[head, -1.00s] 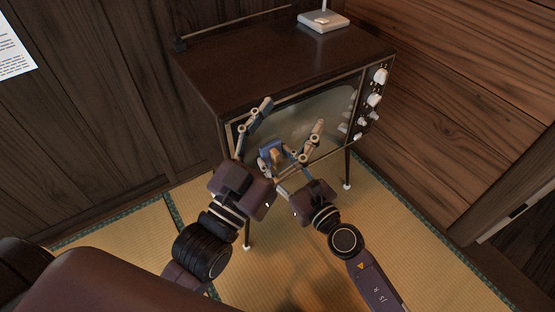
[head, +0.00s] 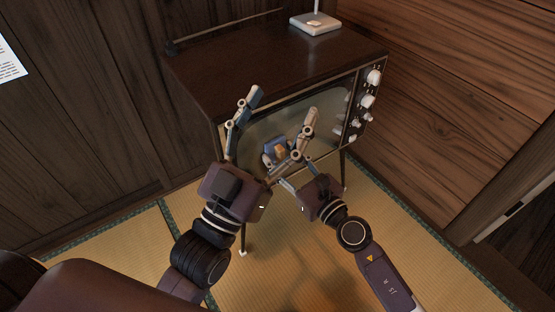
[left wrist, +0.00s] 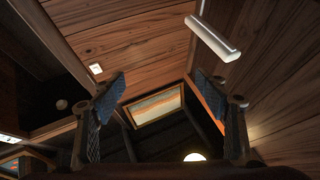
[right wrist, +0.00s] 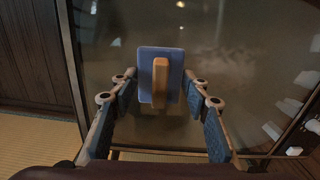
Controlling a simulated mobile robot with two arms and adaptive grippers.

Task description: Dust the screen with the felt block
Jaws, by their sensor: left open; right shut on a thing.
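The screen (head: 270,122) is the dark greyish glass on the front of an old wooden television; it also fills much of the right wrist view (right wrist: 245,65), with pale smudges on it. The felt block (right wrist: 146,58) is blue with a tan wooden handle. My right gripper (right wrist: 160,88) is shut on it, a finger at each side. In the head view the block (head: 270,146) is in front of the screen's lower part; I cannot tell whether it touches. My left gripper (head: 283,107) is open and empty, its fingers spread before the screen, partly hiding it.
The television cabinet (head: 245,60) stands on thin legs on tatami, with white knobs (head: 368,101) right of the screen. A pale-based object (head: 315,23) stands on top. Wooden walls are close behind and to the right. Tatami (head: 400,215) is clear at the right front.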

